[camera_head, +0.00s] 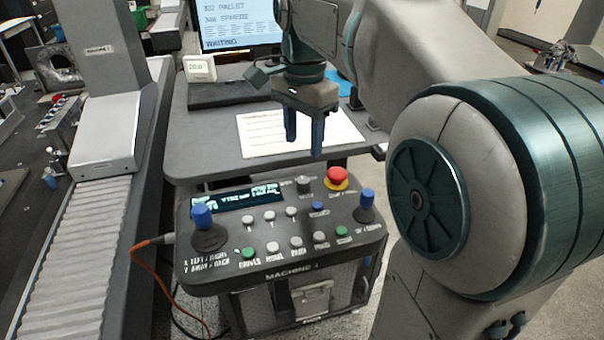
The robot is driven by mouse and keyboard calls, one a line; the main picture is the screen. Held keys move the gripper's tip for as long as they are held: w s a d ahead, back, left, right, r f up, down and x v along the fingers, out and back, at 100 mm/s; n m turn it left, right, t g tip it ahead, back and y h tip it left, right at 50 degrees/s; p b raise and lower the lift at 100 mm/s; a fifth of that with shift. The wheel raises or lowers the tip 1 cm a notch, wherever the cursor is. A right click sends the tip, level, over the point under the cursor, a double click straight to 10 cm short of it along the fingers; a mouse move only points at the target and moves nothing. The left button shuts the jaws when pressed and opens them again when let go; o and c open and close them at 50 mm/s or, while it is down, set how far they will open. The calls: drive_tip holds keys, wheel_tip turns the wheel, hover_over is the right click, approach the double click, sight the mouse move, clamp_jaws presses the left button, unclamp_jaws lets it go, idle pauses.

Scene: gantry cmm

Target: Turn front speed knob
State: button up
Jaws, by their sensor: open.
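The control box (290,282) marked MACHINE 1 stands in front of the desk, its sloped panel facing me. A small dark knob (303,184) sits near the panel's back edge, just left of the red emergency button (337,177); its label is too small to read surely, so I cannot tell if it is the front speed knob. Two blue-topped joysticks, a left one (203,217) and a right one (367,198), flank several buttons. My gripper (304,146) points down above the panel's back edge, open and empty, apart from the knob.
A desk (190,145) behind holds a paper sheet (262,133), a keyboard (225,94), a small display (199,67) and a monitor (238,25). A grey bellows-covered rail (62,255) runs along the left. An orange cable (141,262) reaches the box's left side.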

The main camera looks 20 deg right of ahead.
sight(303, 180)
wheel_tip(303, 180, down, 9)
idle(0.3)
drive_tip(key=c, duration=1)
